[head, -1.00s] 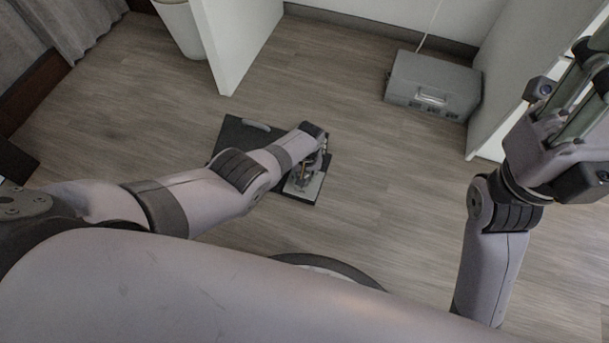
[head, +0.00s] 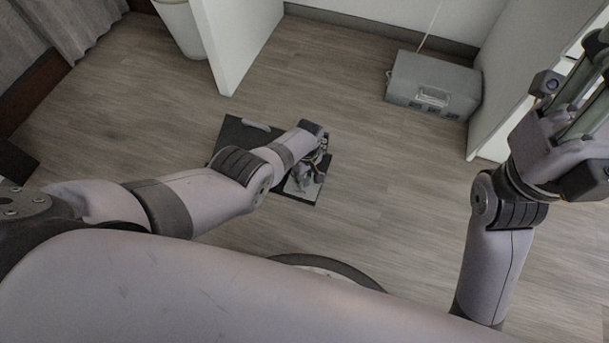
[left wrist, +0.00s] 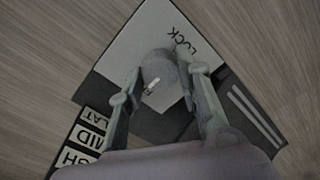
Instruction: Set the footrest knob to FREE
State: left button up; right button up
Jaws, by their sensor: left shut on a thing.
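The footrest (head: 236,135) is a dark flat board on the floor, with a light plate (left wrist: 140,40) at one corner. In the left wrist view the word LOCK stands on this plate beside a round grey knob (left wrist: 158,68). A short white mark shows on the knob, on the side away from LOCK. The word FREE is not visible. My left gripper (head: 305,182) is low over the plate, its fingers shut on the knob from both sides (left wrist: 163,73). My right gripper (head: 578,110) is raised at the right edge, away from the footrest, its fingertips cut off or unclear.
Labels reading MID (left wrist: 88,138) and, partly cut, others lie along the footrest's edge. A grey case (head: 433,84) stands on the floor at the back right. White panels (head: 232,45) stand left and right. The floor around the footrest is clear.

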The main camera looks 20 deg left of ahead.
aim_at(306, 177)
dwell(0.4)
pick_arm(q)
jog(key=o, duration=1.1)
jog(key=shift+o, duration=0.2)
jog(key=shift+r, duration=0.1)
jog(key=shift+w+r, duration=0.1)
jog(key=shift+r, duration=0.6)
notch_tip(306, 177, up, 10)
jog(key=shift+w+d+r, duration=0.15)
jog(key=shift+d+r, duration=0.05)
